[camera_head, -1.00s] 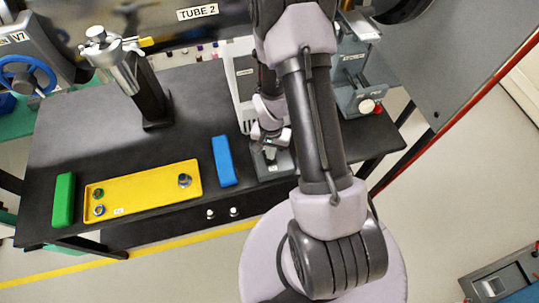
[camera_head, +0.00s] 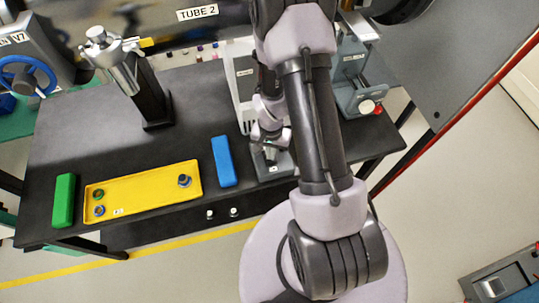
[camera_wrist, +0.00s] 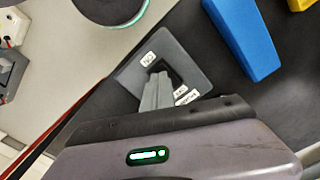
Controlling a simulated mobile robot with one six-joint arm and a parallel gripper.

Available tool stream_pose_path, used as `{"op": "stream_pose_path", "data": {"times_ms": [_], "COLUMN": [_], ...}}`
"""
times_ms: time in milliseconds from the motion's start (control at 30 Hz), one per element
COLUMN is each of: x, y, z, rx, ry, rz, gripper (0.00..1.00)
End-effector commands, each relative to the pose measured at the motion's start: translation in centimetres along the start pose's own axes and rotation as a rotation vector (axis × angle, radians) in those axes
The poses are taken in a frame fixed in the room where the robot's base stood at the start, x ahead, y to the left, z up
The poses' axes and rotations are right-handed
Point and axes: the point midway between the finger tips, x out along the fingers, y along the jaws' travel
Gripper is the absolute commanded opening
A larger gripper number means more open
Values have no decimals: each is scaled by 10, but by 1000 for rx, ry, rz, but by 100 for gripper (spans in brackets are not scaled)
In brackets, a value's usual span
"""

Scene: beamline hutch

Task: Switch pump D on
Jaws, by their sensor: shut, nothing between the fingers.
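A small grey switch box (camera_head: 279,168) sits at the front edge of the black table, right of the blue block. In the wrist view the grey switch box (camera_wrist: 133,72) has a dark middle part and small white labels, too small to read surely. My gripper (camera_head: 270,153) is over the box, pointing down at it. In the wrist view my gripper's fingers (camera_wrist: 158,82) are shut and empty, in front of the dark middle of the box. They hide part of it, so the switch position and any contact cannot be told.
A blue block (camera_head: 223,161), a yellow tray (camera_head: 140,192) with several small round parts and a green block (camera_head: 64,200) lie left of the box. A black post with a metal fitting (camera_head: 120,65) stands behind. A grey device (camera_head: 356,80) stands at right.

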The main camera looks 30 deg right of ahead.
Motion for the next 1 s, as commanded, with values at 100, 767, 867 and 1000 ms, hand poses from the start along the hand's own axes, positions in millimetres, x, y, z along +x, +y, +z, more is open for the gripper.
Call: {"op": "stream_pose_path", "data": {"times_ms": [100, 767, 867, 1000], "x": [0, 4, 5, 7], "y": [0, 0, 0, 0], "z": [0, 0, 0, 0], "rx": [0, 0, 0, 0], "ry": [0, 0, 0, 0], "rz": [0, 0, 0, 0], "gripper": [0, 0, 0, 0]}}
